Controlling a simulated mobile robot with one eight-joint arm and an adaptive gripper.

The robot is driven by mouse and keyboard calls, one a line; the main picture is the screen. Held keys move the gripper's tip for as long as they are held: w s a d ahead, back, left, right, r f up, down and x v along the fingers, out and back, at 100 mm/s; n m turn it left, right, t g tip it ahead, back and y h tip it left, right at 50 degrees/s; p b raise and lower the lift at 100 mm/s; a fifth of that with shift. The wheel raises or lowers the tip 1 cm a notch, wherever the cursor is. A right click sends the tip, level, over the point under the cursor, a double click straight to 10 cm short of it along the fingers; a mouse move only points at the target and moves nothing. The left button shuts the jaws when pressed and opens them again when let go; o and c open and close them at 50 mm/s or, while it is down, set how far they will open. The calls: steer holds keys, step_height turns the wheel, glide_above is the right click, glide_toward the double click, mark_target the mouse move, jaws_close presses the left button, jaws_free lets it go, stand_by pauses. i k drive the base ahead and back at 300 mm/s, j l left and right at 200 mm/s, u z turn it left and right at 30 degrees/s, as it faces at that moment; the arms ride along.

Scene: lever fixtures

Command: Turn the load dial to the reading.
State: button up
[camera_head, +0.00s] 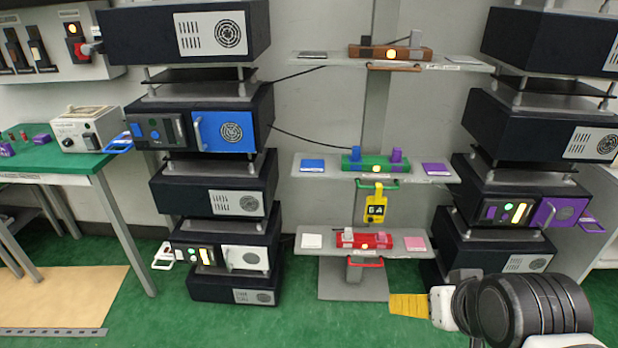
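A beige box (87,129) with dark knobs on its front stands on the green-topped table at left; its dial markings are too small to read. My gripper (447,306) is at the lower right, partly behind my dark wrist, in front of the right rack and far from the beige box. A yellow-orange ribbed piece (409,305) shows at its tip; I cannot tell whether it is held. The finger opening is not clear.
The green-topped table (60,158) has small red and purple parts at left. Racks of dark modules stand left (215,189) and right (545,139) of the central stand (352,283). A blue handle (118,143) juts toward the beige box. Green floor (250,325) is open in front.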

mark_target(68, 142)
steer(key=u, duration=1.55)
